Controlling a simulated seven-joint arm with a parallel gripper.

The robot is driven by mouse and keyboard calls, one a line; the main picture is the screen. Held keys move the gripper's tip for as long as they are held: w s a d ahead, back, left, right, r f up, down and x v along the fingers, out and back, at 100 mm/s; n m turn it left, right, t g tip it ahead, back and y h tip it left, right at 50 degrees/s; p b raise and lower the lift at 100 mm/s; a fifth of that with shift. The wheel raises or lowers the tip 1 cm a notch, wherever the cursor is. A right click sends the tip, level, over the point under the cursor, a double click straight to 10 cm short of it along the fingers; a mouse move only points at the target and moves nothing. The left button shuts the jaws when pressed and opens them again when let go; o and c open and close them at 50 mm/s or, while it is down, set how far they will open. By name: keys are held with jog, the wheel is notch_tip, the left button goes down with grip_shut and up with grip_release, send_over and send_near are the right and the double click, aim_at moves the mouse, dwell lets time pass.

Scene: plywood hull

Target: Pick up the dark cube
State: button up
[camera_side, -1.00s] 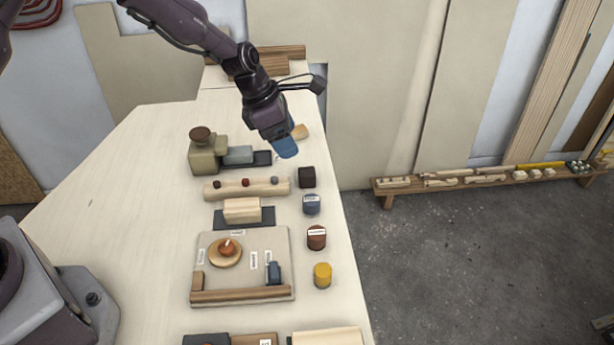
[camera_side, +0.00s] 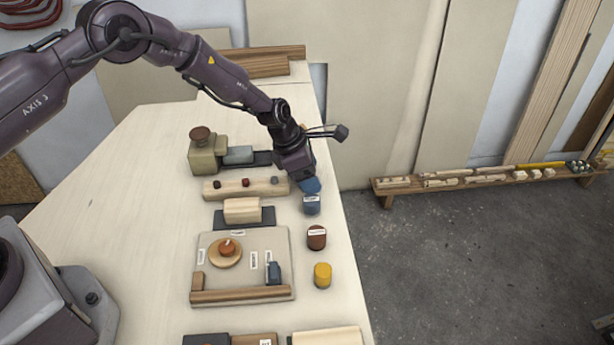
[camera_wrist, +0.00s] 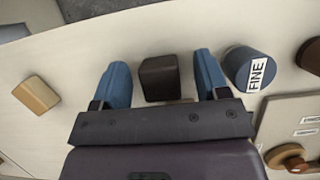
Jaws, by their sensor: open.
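The dark cube (camera_wrist: 159,78) stands on the pale table in the wrist view. It sits between the two blue fingers of my gripper (camera_wrist: 161,86), with a gap on each side. My gripper is open and holds nothing. In the side view my gripper (camera_side: 311,187) is low over the right part of the table, and it hides the dark cube there. How far the fingertips are above the table is hard to tell.
A blue cylinder labelled FINE (camera_wrist: 249,69) stands close beside the right finger. A wooden block (camera_wrist: 36,95) lies to the left. In the side view, a brown cylinder (camera_side: 316,238) and a yellow one (camera_side: 322,275) stand nearer the front. The table's right edge is close.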

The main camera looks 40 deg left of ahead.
jog(key=c, duration=1)
jog(key=shift+r, duration=0.1)
jog(key=shift+r, duration=0.5)
notch_tip(320, 180, up, 3)
jog(key=shift+s+a+f, duration=0.1)
jog(key=shift+s+f, duration=0.05)
jog(key=s+r, duration=0.4)
jog(key=r, duration=0.1)
jog(key=shift+s+a+r, duration=0.2)
jog(key=shift+s+a, duration=0.05)
jog(key=shift+a, duration=0.15)
jog(key=s+a+r, duration=0.1)
jog(key=s+r, duration=0.2)
jog(key=s, duration=0.6)
jog(key=shift+a+r, duration=0.3)
jog(key=shift+r, duration=0.1)
jog(key=shift+o, duration=0.4)
